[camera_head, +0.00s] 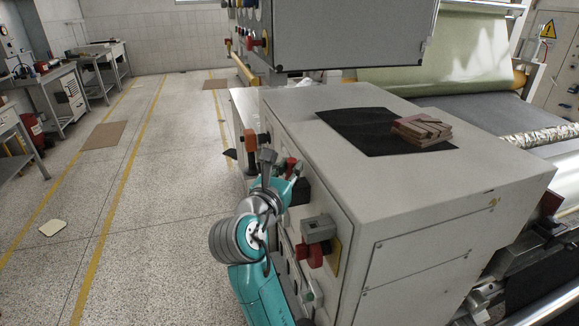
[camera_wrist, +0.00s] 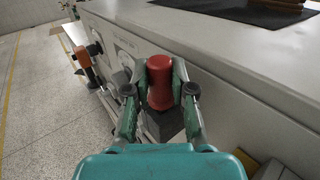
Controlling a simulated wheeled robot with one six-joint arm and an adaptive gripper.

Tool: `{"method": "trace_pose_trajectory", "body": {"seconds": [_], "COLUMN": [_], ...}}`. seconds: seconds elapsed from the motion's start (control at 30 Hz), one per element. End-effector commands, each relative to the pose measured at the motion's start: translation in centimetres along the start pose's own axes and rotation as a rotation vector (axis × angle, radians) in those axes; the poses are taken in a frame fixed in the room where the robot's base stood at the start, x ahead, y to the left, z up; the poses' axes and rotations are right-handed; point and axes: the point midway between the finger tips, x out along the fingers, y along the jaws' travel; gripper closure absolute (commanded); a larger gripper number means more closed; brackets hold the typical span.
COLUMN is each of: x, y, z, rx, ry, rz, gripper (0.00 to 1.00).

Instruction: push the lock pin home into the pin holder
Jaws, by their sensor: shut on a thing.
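The lock pin is a red knob (camera_wrist: 159,80) in the middle of the wrist view. My gripper (camera_wrist: 160,88) is shut on it, with one finger on each side. A dark grey block (camera_wrist: 165,122), which looks like the pin holder, sits just below the red knob against the cabinet's side. The pin's lower end is hidden, so I cannot tell how deep it sits. In the head view my gripper (camera_head: 284,168) is at the cabinet's side panel, by the dark block (camera_head: 300,191).
The pale cabinet (camera_head: 480,170) carries a black mat (camera_head: 345,125) and stacked brownish pieces (camera_head: 422,127). An orange-handled part (camera_head: 250,141) stands left of my gripper. A grey block (camera_head: 318,229) with a red part (camera_head: 309,255) projects nearer the camera. The floor at left is open.

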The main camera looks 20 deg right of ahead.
Motion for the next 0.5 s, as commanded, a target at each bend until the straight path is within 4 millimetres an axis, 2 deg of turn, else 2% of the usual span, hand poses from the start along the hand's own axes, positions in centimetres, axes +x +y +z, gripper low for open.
{"method": "trace_pose_trajectory", "body": {"seconds": [0.5], "x": [0.0], "y": [0.0], "z": [-1.1], "rx": [-0.001], "ry": [0.0], "rz": [0.0], "gripper": [1.0]}}
